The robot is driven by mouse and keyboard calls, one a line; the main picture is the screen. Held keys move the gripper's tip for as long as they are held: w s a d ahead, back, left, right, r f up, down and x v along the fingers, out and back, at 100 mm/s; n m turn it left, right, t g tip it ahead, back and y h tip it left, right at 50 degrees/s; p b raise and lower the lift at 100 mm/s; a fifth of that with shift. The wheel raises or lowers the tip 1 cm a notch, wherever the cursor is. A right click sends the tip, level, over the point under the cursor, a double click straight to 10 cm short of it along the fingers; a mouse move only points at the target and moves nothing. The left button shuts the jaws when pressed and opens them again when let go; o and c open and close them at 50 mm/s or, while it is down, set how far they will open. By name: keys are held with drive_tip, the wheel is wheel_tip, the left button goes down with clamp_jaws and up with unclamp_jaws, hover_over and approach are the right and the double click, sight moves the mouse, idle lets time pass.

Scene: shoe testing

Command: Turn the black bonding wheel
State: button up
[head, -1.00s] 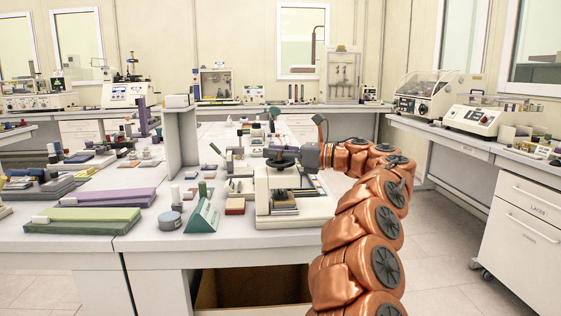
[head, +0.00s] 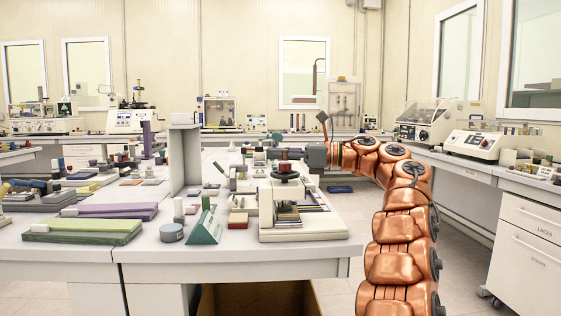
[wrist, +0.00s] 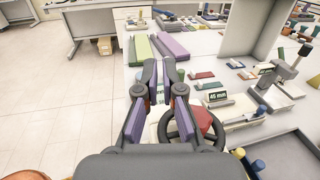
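The black bonding wheel (head: 286,176) lies flat on top of the pale bonding machine (head: 305,225) near the front right of the white table. My gripper (head: 272,153) reaches in from the right, just above the wheel in the head view. In the wrist view, my gripper (wrist: 160,70) shows two dark fingers with purple pads and a gap between them. It looks open, with nothing held. I cannot tell whether the finger touches the wheel.
A green wedge sign (head: 205,228) and a grey-blue round tin (head: 172,233) stand left of the machine. Green and purple blocks (head: 110,211) lie farther left. A grey upright panel (head: 185,160) stands behind. Open floor (head: 350,245) lies right of the table.

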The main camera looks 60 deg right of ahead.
sight(285, 163)
drive_tip(key=shift+o, duration=0.7)
drive_tip(key=shift+d+f, duration=0.2)
drive_tip(key=shift+d, duration=0.2)
drive_tip(key=shift+o, duration=0.9)
drive_tip(key=shift+d+f, duration=0.3)
drive_tip(key=shift+d, duration=0.25)
drive_tip(key=shift+d+f, duration=0.25)
drive_tip(key=shift+d, duration=0.25)
drive_tip(key=shift+o, duration=0.9)
drive_tip(key=shift+d, duration=0.3)
drive_tip(key=o, duration=0.5)
drive_tip(key=shift+a+r, duration=0.1)
drive_tip(key=shift+a, duration=0.45)
drive_tip(key=shift+c, duration=0.2)
drive_tip(key=shift+v, duration=2.35)
drive_tip(key=v, duration=0.2)
drive_tip(key=shift+s+d, duration=0.2)
drive_tip(key=shift+s, duration=0.15)
